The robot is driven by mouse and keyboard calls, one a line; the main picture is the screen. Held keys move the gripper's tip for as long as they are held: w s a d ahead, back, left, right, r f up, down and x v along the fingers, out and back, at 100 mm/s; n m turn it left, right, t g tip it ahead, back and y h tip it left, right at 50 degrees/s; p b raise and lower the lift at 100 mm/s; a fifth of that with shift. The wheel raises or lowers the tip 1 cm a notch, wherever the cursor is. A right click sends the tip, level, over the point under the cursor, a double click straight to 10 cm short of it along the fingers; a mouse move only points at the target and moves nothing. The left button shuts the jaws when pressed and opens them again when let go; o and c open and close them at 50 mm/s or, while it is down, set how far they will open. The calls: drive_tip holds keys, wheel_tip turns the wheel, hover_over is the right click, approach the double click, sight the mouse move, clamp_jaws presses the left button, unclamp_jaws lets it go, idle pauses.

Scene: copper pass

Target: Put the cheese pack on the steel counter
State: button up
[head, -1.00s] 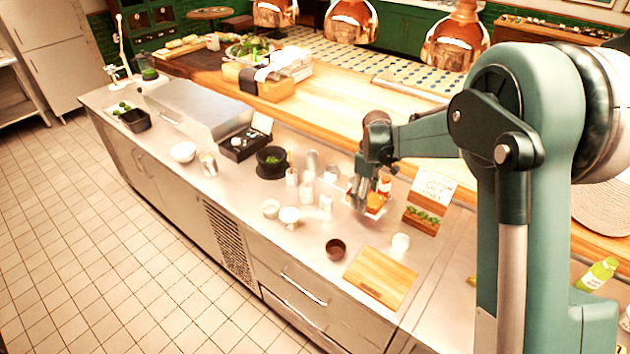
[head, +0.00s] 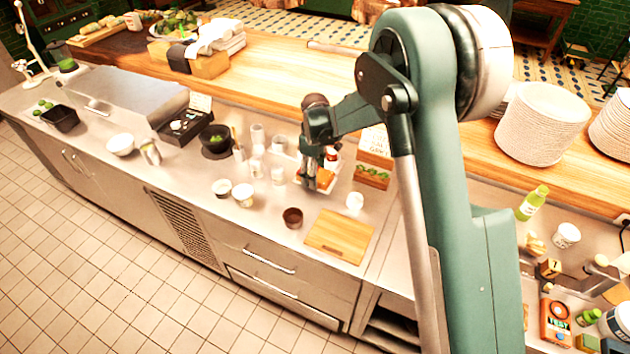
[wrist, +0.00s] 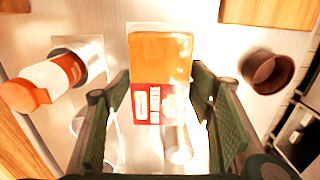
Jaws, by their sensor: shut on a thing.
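The cheese pack (wrist: 160,60) is an orange block with a red and white label, between my gripper's fingers in the wrist view. In the head view its orange part (head: 327,176) shows beside the fingers. My gripper (head: 315,184) is shut on it; the green finger pads (wrist: 160,100) stand at its two sides. The steel counter (head: 270,217) lies below, with the gripper over its right part. I cannot tell whether the pack touches the counter.
An orange-capped bottle (wrist: 48,82) stands close by the pack. Small white tubs (head: 243,194) stand left. Bare steel lies between the tubs and the brown cup.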

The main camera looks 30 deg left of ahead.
drive_tip(key=shift+f, duration=0.1)
drive_tip(key=shift+f, duration=1.75)
drive_tip(key=shift+f, duration=0.1)
drive_tip(key=o, duration=1.1)
wheel_tip(320, 180, up, 12)
drive_tip(key=shift+r, duration=0.15)
